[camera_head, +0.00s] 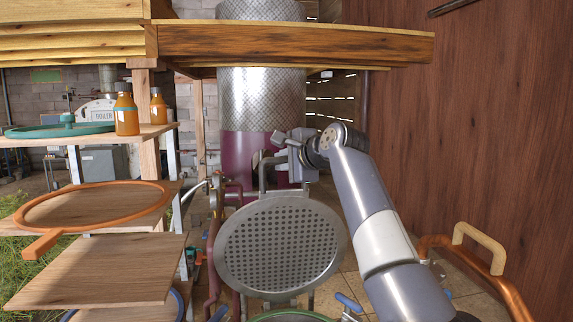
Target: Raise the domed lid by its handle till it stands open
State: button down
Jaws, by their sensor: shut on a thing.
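The lid (280,243) is a round grey metal disc with a perforated face turned toward me. It stands tilted up, nearly upright, above a vessel with a green rim (288,316) at the bottom edge of the view. Its dome is not visible from this side. A grey bar handle (263,178) rises behind the lid's top edge. My gripper (277,158) is shut on this handle, above the lid; the fingertips are small and partly hidden.
A magenta and patterned metal column (262,105) stands behind my gripper. Wooden shelves (100,270) with orange bottles (126,112) and a copper ring (60,232) are at left. A copper rail with a tan handle (480,243) and a wooden wall (480,120) are at right.

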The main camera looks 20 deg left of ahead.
jog(key=shift+w+a+r, duration=0.15)
jog(key=shift+w+a, duration=0.15)
jog(key=shift+w, duration=0.15)
dwell(0.3)
jog(key=c, duration=1.6)
grip_release()
jog(key=shift+c, duration=0.2)
jog(key=shift+s+d+b, duration=0.2)
jog(key=shift+d+b, duration=0.2)
jog(key=b+v, duration=0.3)
jog(key=v, duration=0.7)
jog(key=shift+r+b, duration=0.15)
jog(key=shift+b, duration=0.15)
jog(key=shift+a, duration=0.1)
